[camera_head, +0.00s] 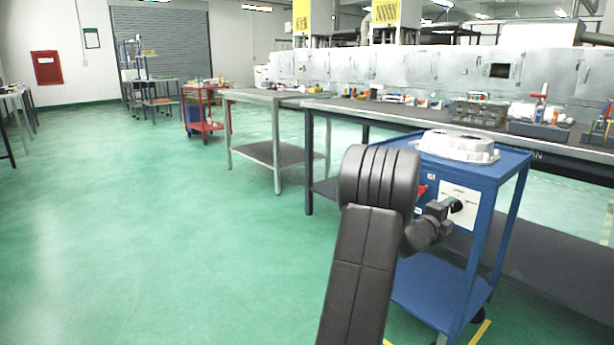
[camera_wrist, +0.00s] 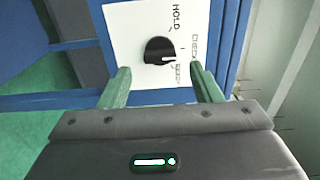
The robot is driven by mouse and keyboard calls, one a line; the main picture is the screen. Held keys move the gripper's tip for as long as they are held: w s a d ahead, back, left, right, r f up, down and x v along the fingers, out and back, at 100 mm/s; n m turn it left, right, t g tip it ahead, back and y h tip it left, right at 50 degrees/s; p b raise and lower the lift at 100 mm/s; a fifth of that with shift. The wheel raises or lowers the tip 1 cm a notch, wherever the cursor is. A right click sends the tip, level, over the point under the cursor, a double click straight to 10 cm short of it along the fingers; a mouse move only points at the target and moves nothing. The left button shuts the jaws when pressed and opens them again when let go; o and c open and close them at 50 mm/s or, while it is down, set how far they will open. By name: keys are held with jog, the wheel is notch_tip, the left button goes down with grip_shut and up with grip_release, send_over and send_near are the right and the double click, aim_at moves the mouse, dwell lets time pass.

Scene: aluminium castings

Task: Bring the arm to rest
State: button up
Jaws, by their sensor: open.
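My arm reaches from the bottom of the head view toward the blue cart (camera_head: 440,280). My gripper (camera_head: 456,205) is in front of the white panel on the cart's side. In the wrist view my gripper (camera_wrist: 162,75) is open, its two green fingers apart with nothing held. The white panel (camera_wrist: 130,25) carries a black knob (camera_wrist: 160,50) with a white mark. The knob sits just past the fingertips, between them in the picture; I cannot tell whether they touch it. The panel is lettered HOLD, and other words are hard to read.
A pale metal casting (camera_head: 458,146) lies on the cart's top. A long workbench (camera_head: 350,108) with tools and bins runs behind the cart. A red trolley (camera_head: 204,127) stands farther back. The green floor at left is clear.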

aim_at(454, 209)
jog(key=shift+x, duration=1.9)
jog(key=shift+a, duration=0.1)
